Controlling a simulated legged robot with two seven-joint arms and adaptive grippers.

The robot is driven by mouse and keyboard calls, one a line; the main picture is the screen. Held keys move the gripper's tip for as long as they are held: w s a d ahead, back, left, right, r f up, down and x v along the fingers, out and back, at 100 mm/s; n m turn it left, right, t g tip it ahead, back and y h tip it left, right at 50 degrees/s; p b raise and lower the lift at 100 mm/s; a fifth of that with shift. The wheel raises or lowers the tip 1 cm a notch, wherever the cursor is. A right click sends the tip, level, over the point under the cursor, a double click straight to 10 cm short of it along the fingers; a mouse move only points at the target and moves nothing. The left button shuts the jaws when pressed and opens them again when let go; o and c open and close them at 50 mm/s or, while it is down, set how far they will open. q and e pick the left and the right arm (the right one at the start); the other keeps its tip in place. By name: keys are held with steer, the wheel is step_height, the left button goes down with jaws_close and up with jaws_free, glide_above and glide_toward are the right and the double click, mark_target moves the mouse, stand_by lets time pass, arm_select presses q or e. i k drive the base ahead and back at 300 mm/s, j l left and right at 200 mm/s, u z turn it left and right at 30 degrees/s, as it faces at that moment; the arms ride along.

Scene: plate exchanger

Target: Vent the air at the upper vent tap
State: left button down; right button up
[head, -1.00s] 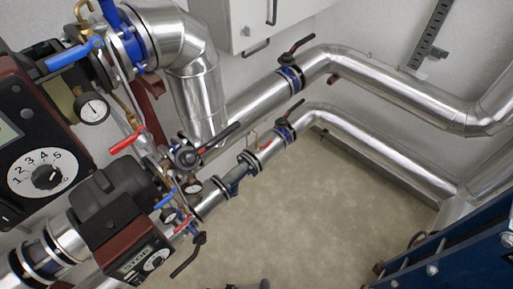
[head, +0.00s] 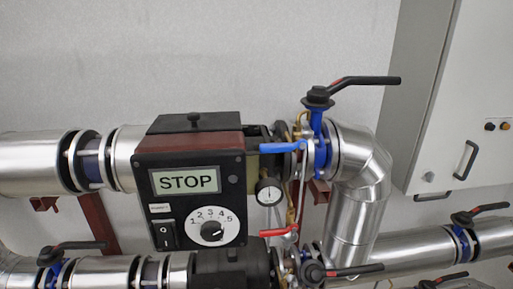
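A small tap with a blue lever (head: 284,147) sits right of the upper pump, its lever pointing left and nearly level. Brass fittings (head: 301,128) stand just behind it, partly hidden by the pipework. A tap with a red lever (head: 279,231) sits lower, also nearly level. Which of these is the upper vent tap I cannot tell for sure. A round gauge (head: 268,192) hangs between the two levers. Neither of my grippers is in view.
The upper pump (head: 190,180) has a display reading STOP and a numbered dial. A large black-handled valve (head: 318,97) stands right of it, its handle (head: 365,81) reaching right. Silver pipes (head: 357,185) bend down beside a grey cabinet (head: 455,100). The wall above is bare.

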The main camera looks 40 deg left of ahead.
mark_target(301, 143)
steer(key=j+u, duration=0.15)
steer(key=u, duration=0.7)
steer(key=i+l+u, duration=0.15)
steer(key=k, duration=0.05)
